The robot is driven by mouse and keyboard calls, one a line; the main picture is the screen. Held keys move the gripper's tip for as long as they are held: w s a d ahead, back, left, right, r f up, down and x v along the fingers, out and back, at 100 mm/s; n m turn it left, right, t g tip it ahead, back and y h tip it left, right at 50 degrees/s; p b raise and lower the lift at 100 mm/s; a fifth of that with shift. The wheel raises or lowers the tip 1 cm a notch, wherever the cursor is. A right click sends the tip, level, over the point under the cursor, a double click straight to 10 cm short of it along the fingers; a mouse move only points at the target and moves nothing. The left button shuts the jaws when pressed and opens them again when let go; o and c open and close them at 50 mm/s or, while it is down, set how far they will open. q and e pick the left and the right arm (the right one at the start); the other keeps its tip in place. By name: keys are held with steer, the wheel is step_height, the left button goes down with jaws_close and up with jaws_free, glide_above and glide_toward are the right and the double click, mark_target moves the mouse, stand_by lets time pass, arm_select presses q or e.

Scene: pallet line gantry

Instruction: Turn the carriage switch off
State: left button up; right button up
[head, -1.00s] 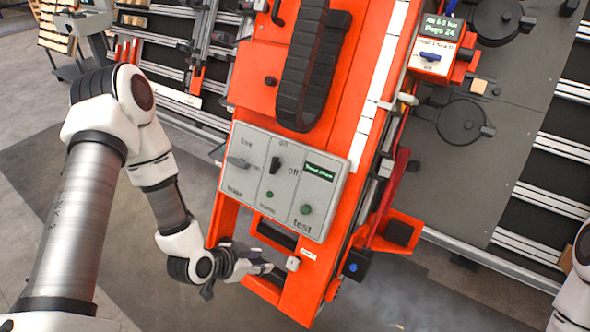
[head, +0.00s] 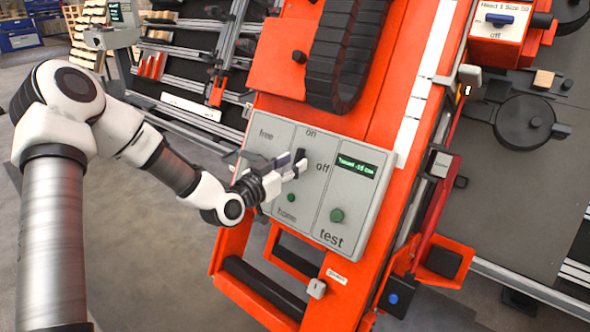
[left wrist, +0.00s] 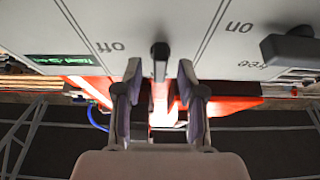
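The carriage switch (head: 301,155) is a small black lever on a grey panel (head: 352,213), between the labels "on" above and "off" to its right. My left gripper (head: 294,168) is at the panel, its fingers partly covering the lever in the head view. In the left wrist view the lever (left wrist: 160,52) stands between the two fingertips of the left gripper (left wrist: 160,76). The fingers are open, with a gap visible on each side of the lever. Which label the lever points to is hard to tell. My right gripper is not in view.
The panel also has a green "test" button (head: 337,215), a smaller green button (head: 291,198), a green-lit display (head: 356,164) and a grey knob in the left wrist view (left wrist: 287,48). A black cable chain (head: 345,55) runs above the panel on the orange carriage (head: 272,75).

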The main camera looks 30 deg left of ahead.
arm_select(q)
steer(key=shift+w, duration=0.75)
jaws_close()
